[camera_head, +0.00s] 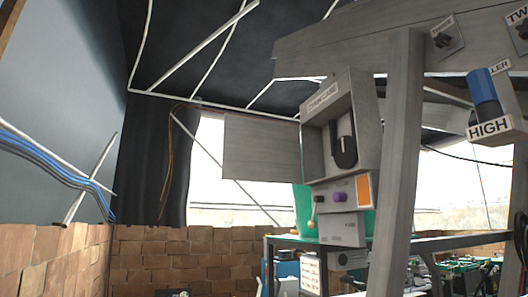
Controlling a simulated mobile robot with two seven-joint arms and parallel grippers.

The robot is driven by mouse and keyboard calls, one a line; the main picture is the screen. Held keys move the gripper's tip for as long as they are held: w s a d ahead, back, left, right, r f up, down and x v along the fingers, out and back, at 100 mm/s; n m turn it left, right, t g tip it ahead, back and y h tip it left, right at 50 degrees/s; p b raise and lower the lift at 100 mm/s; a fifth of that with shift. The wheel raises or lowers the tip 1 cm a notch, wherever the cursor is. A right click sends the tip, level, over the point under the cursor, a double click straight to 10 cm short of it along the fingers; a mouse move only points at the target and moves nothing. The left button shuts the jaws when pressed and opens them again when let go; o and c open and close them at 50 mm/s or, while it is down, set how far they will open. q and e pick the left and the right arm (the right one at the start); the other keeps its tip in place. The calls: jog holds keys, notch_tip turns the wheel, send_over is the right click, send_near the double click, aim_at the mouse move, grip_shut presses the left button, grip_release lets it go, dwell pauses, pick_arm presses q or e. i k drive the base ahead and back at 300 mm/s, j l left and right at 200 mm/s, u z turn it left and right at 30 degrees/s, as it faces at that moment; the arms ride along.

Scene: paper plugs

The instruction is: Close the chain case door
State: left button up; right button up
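The chain case (367,110) is a grey upright box with a label reading roughly "CHAIN CASE" at its top. Its front is open, showing a black rotary knob (344,150) inside. A flat grey panel (258,147), which looks like its door, stands out to the left of the case, swung open. Below the opening are a purple knob (339,197), an orange square (364,191) and a small lever with a pale ball tip (313,223). Neither of my grippers is in view.
A grey slanted post (397,170) stands close on the right of the case. A blue-handled switch (484,92) above a "HIGH" label (488,129) sits at upper right. A table (290,241) with equipment is behind. A brick wall (180,256) runs along lower left.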

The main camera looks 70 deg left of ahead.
aim_at(254, 150)
jog(key=j, duration=0.65)
jog(key=j+z, duration=0.1)
jog(key=j, duration=0.5)
jog(key=k+j, duration=0.1)
jog(key=j, duration=0.55)
jog(key=j+z, duration=0.15)
jog(key=j, duration=0.5)
jog(key=k+j, duration=0.15)
jog(key=j, duration=0.45)
jog(key=k+j+z, duration=0.1)
jog(key=j, duration=0.55)
jog(key=k+j, duration=0.1)
jog(key=j, duration=0.5)
jog(key=i+z, duration=0.05)
